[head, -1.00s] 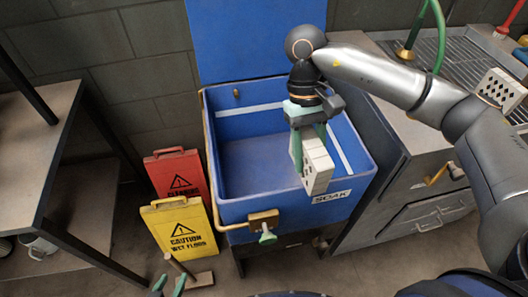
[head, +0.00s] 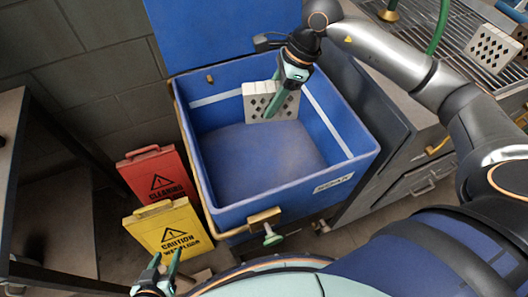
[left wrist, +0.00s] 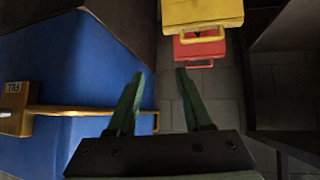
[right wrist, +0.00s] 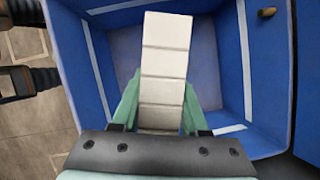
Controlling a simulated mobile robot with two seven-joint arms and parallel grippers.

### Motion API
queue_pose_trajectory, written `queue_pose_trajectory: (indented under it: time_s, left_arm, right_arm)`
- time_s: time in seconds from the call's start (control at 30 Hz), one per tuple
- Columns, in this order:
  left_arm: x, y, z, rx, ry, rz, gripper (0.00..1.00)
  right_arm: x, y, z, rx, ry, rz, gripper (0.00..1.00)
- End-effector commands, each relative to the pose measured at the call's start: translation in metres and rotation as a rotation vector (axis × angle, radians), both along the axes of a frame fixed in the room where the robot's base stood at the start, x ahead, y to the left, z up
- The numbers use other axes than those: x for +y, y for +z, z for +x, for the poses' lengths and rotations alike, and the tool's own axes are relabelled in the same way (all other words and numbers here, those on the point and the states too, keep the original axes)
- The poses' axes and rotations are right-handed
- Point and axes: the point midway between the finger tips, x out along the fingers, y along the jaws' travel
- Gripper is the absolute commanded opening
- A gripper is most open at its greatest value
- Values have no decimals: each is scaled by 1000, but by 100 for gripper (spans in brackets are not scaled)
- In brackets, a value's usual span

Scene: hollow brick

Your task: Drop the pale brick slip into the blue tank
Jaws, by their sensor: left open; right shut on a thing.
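The pale brick slip (head: 256,104), with dark holes through its face, is held by my right gripper (head: 276,104) over the opening of the blue tank (head: 270,207), toward its back. In the right wrist view the slip (right wrist: 165,48) stands between the fingers (right wrist: 160,108), with the tank's walls (right wrist: 232,60) around it. The tank's floor shows empty below. How high the slip hangs is hard to tell. My left gripper (head: 166,268) is open and empty, low by the yellow sign; in the left wrist view nothing is between its fingers (left wrist: 160,85).
A yellow caution sign (head: 168,230) and a red sign (head: 157,181) stand left of the tank. Other pale holed bricks (head: 492,48) sit on the drainer at right. A table (head: 10,120) stands far left.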

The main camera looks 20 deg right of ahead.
Motion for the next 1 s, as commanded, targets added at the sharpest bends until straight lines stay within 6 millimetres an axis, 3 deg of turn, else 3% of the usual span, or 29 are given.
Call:
queue_pose_trajectory:
  time_s: [0.4, 0.6, 0.8, 1.0]
  left_arm:
    - [-3, -7, 5, -5, -10, -3, 50]
    - [-5, -9, 8, -8, -15, -4, 50]
    - [-7, -11, 8, -5, -19, -3, 50]
    - [-7, -15, 10, -9, -21, -4, 50]
  right_arm:
    - [-15, -7, 32, -4, -764, 3, 0]
    - [-24, -6, 45, -2, -1059, 3, 0]
    - [-29, -6, 49, 1, -1201, 3, 0]
    - [-30, -16, 50, 3, -1218, 2, 0]
